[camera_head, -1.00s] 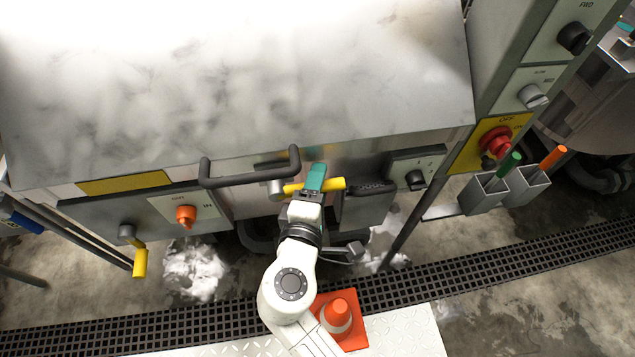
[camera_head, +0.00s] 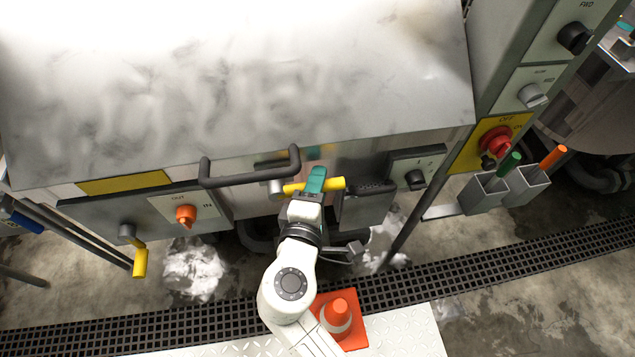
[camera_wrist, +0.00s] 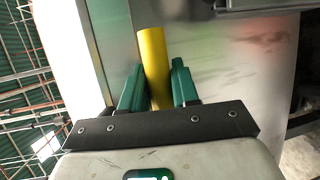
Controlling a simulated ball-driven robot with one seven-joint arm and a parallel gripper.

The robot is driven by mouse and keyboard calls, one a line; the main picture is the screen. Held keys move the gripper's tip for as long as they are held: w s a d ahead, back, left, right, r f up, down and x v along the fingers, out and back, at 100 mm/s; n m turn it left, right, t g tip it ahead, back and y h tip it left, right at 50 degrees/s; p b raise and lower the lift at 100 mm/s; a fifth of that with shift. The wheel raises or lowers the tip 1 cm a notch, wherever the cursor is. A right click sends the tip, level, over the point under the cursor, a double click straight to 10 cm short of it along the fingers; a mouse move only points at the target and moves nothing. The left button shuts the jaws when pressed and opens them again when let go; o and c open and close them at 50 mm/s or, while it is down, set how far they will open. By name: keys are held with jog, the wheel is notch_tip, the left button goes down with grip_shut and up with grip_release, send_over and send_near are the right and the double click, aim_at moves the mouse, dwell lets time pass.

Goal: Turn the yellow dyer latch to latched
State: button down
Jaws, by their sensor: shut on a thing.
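The yellow dyer latch (camera_head: 336,184) is a yellow bar lying almost level on the front of the dyer (camera_head: 240,120), just below a dark handle. Its left end meets a grey metal pivot (camera_head: 277,188). My gripper (camera_head: 315,182) has its green fingers shut around the bar near its middle. In the wrist view the yellow bar (camera_wrist: 154,62) runs between the two green fingers (camera_wrist: 157,88). The part of the bar behind the fingers is hidden.
A dark handle (camera_head: 250,178) juts out above the latch. An orange knob (camera_head: 186,215) and a yellow lever (camera_head: 140,262) are at left. A red switch (camera_head: 495,141) and holders with green and orange handles (camera_head: 553,158) are at right. An orange cone (camera_head: 338,318) stands below my arm.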

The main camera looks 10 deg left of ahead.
jog(key=shift+r, duration=0.1)
jog(key=shift+a+r+n+t+h, duration=0.15)
jog(key=shift+r+n+t+h, duration=0.25)
jog(key=shift+r+n, duration=0.55)
jog(key=shift+s+a+r+n+t, duration=0.15)
jog(key=shift+r+n+t, duration=0.25)
jog(key=shift+n, duration=0.4)
jog(key=shift+a+r+n+t, duration=0.2)
jog(key=shift+r+n+t, duration=0.2)
jog(key=shift+n, duration=0.35)
jog(key=c, duration=0.9)
grip_release()
jog(key=shift+r, duration=0.1)
